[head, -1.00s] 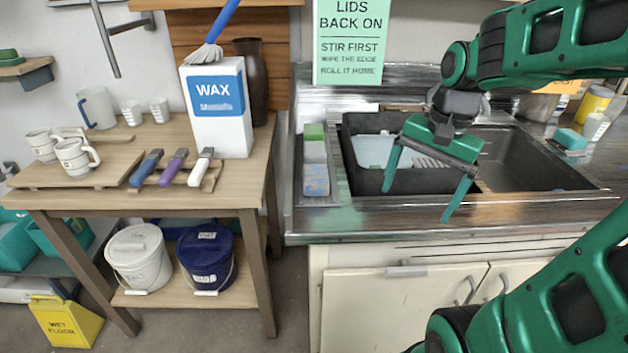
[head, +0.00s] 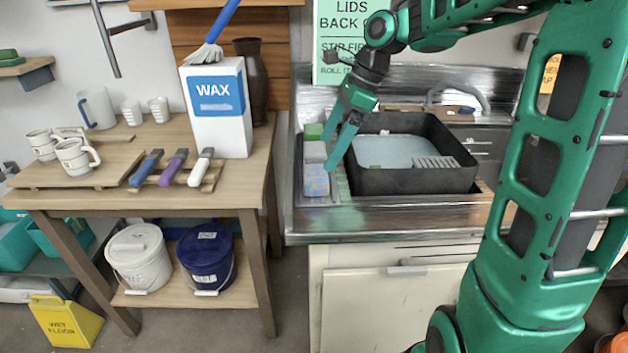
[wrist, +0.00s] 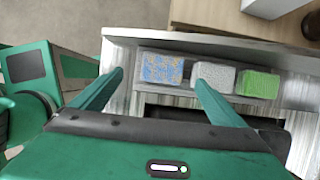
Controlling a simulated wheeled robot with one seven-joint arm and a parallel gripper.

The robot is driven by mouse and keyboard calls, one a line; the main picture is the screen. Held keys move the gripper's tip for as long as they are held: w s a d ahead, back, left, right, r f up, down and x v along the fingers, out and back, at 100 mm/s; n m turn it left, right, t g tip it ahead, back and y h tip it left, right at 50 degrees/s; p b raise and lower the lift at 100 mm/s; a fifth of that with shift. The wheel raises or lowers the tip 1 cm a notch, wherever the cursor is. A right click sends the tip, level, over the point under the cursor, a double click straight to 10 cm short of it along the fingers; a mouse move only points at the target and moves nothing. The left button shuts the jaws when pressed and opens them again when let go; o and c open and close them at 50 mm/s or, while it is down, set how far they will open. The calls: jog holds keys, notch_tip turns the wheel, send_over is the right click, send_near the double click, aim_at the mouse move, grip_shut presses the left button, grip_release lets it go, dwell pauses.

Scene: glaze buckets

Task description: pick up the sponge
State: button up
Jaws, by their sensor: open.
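Three blocks stand in a row in a narrow tray (head: 336,183) at the sink's left edge: a green one (head: 314,131), a grey one (head: 314,151) and a blue-and-tan speckled one (head: 316,180). I cannot tell for sure which is the sponge. The wrist view shows the speckled block (wrist: 162,68), grey block (wrist: 213,75) and green block (wrist: 258,84). My gripper (head: 327,153) is open and empty, just above the row. In the wrist view, the speckled block appears between my fingertips (wrist: 159,76), and the right fingertip overlaps the grey block's edge.
A black tub (head: 410,182) with pale water and a ribbed piece stands right of the tray. A wooden table (head: 255,160) to the left holds a WAX box (head: 217,130), mugs and handled tools. A green sign (head: 340,15) hangs behind. My arm hides the right side.

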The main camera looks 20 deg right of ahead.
aim_at(316, 172)
jog(key=x, duration=0.4)
jog(key=shift+w+d+x, duration=0.15)
jog(key=shift+x, duration=1.3)
jog(key=shift+w+d+x, duration=0.1)
jog(key=shift+w+x, duration=0.05)
jog(key=shift+x, duration=1.25)
jog(key=shift+f, duration=0.1)
jog(key=c, duration=1.2)
notch_tip(316, 172, up, 10)
jog(key=shift+r, duration=0.1)
